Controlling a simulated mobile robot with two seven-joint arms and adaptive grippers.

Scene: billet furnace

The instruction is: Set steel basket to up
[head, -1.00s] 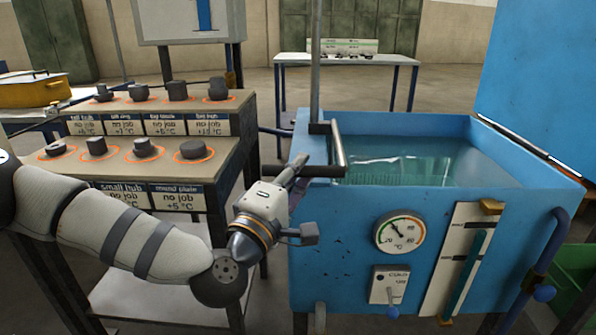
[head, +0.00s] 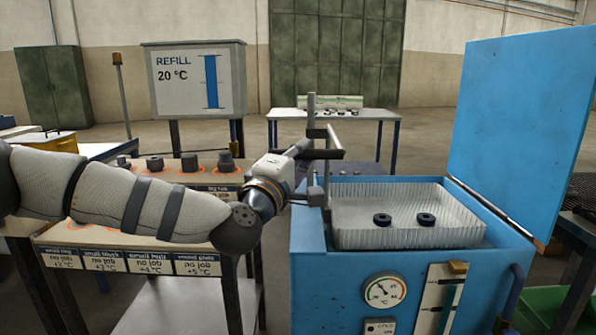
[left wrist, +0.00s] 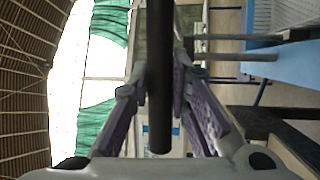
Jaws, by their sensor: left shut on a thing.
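The steel basket (head: 410,239) is raised above the liquid level, level at the top of the blue tank (head: 310,240), with two dark rings (head: 404,219) on its floor. Its dark handle bar (head: 327,155) sits at the tank's left side, by an upright post (head: 311,120). My left gripper (head: 302,148) is shut on this handle. In the left wrist view the dark bar (left wrist: 160,90) runs between the two fingers (left wrist: 157,105). My right gripper is not in view.
The tank's open blue lid (head: 525,130) stands at the right. A bench with several dark parts and labels (head: 150,262) lies under my left arm. A refill sign (head: 195,80) and a white table (head: 350,114) stand behind. A dial (head: 384,291) is on the tank front.

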